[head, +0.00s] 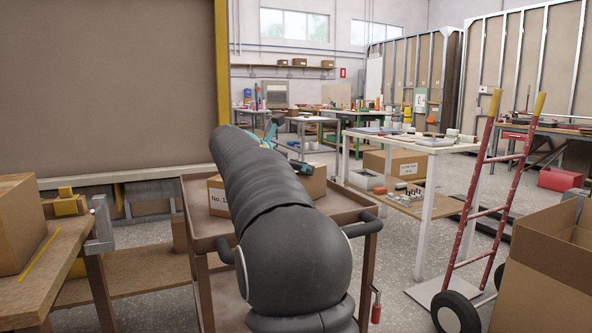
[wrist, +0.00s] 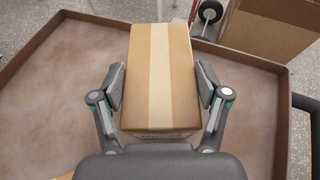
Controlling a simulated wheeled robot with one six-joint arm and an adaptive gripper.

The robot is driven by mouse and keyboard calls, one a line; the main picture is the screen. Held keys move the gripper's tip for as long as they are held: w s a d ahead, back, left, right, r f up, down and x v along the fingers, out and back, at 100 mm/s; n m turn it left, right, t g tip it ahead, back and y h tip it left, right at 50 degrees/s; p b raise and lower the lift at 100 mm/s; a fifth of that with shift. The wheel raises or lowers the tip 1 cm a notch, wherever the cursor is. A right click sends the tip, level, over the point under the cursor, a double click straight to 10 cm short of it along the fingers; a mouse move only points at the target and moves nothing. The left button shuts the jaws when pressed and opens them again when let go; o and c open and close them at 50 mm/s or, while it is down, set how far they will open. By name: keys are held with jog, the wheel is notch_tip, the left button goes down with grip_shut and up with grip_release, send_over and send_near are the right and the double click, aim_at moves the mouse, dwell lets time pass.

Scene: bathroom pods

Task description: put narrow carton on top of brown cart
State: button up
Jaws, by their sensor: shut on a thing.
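The narrow carton (wrist: 160,80) is a brown box with a pale tape strip along its top. In the wrist view my gripper (wrist: 160,86) has one finger against each long side of it and is shut on it. The cart's tray (wrist: 62,90) surrounds the carton in the wrist view. I cannot tell whether the carton touches the tray or hangs just above it.
A wooden table (head: 50,245) with a larger carton (head: 22,225) stands at the left. A red hand truck (head: 485,195) and an open carton (head: 550,265) stand at the right. A white table (head: 410,146) is behind.

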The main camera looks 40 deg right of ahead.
jog(key=o, duration=1.6)
jog(key=shift+c, duration=0.2)
jog(key=shift+a+r, duration=0.1)
jog(key=shift+r, duration=0.05)
jog(key=v, duration=1.1)
jog(key=shift+a+p, duration=0.35)
jog(key=shift+r, duration=0.15)
